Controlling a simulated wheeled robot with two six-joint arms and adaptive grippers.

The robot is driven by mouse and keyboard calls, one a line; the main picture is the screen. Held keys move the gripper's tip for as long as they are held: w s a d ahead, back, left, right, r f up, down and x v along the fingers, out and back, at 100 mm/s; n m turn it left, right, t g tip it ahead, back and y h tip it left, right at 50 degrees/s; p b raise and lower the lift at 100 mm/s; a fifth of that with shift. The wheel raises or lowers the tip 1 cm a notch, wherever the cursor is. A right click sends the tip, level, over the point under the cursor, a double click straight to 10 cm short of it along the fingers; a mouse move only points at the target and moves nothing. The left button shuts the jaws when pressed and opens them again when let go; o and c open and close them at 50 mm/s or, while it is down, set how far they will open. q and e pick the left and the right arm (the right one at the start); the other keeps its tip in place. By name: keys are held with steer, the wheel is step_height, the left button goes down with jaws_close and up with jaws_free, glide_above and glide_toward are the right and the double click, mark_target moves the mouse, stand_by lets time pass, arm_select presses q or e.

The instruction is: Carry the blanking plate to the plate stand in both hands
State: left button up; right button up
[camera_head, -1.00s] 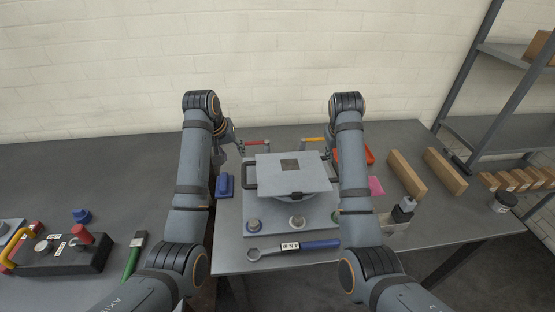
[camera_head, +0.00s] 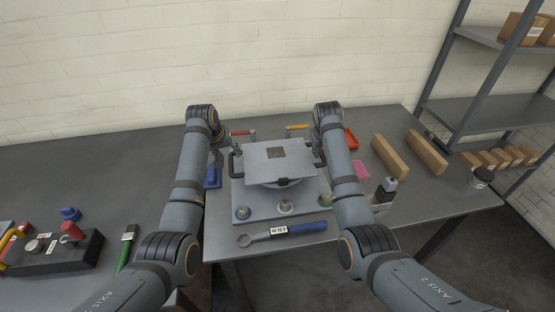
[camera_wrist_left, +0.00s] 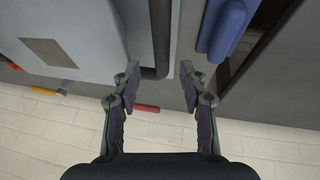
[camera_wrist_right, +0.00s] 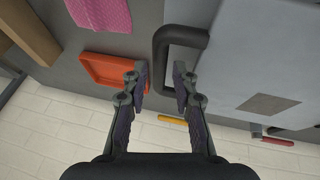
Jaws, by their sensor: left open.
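The blanking plate (camera_head: 265,167) is a flat grey plate with a dark square patch and a black handle on each side. It sits level above a round part on a grey base (camera_head: 262,209). My left gripper (camera_wrist_left: 160,71) is open, its fingertips on either side of the left handle (camera_wrist_left: 160,35) in the left wrist view. My right gripper (camera_wrist_right: 160,74) is open, with the right handle (camera_wrist_right: 161,52) between its fingertips in the right wrist view. Neither gripper visibly grips a handle. I cannot make out which thing is the plate stand.
A blue-handled wrench (camera_head: 300,229) lies in front of the base. A red-handled clamp (camera_head: 242,133) and a yellow-handled clamp (camera_head: 297,127) stand behind. A blue block (camera_head: 212,178) is at left; an orange tray (camera_head: 351,139), pink pad (camera_head: 361,170) and wooden blocks (camera_head: 390,156) are at right.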

arm_select(q)
steer(key=shift+w+f, duration=0.35)
steer(key=shift+f, duration=0.25)
arm_select(e)
steer(key=shift+w+f, duration=0.35)
steer(key=shift+f, duration=0.2)
arm_select(q)
steer(key=shift+s+r, duration=0.1)
arm_select(e)
steer(key=shift+s, duration=0.1)
arm_select(q)
steer(key=c, duration=0.7)
arm_select(e)
jaws_close()
arm_select(q)
jaws_close()
steer(key=shift+w+r, duration=0.2)
steer(key=shift+r, duration=0.1)
arm_select(e)
steer(key=shift+w+r, duration=0.2)
steer(key=shift+r, duration=0.15)
